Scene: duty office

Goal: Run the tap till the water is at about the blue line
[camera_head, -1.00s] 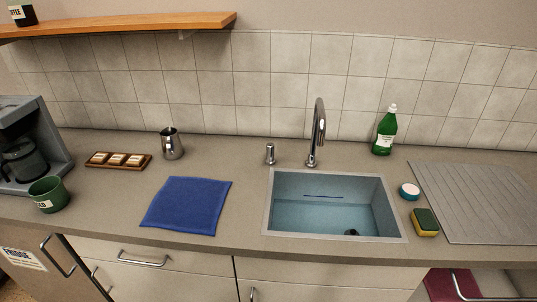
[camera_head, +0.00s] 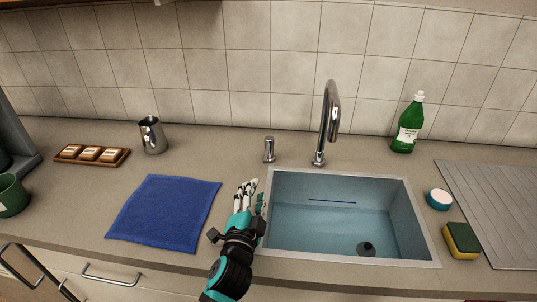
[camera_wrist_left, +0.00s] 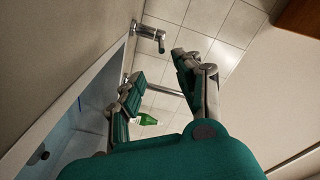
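The grey sink (camera_head: 429,250) holds shallow bluish water (camera_head: 310,232). A blue line (camera_head: 331,201) runs along its back wall, and the water's edge looks a little below it. The chrome tap spout (camera_head: 331,110) arches over the back of the sink; I see no stream. The tap lever (camera_head: 269,149) stands upright left of the spout; it also shows in the left wrist view (camera_wrist_left: 150,33). My left gripper (camera_head: 250,191) is over the sink's left edge, short of the lever. In the left wrist view (camera_wrist_left: 158,67) its fingers are apart and empty. My right gripper is out of view.
A blue cloth (camera_head: 165,212) lies left of the sink. A steel jug (camera_head: 152,136) and a wooden tray (camera_head: 70,152) stand behind it. A green bottle (camera_head: 407,130), a round blue-and-white item (camera_head: 439,199) and a sponge (camera_head: 462,240) are right of the sink, beside a drainboard (camera_head: 495,200).

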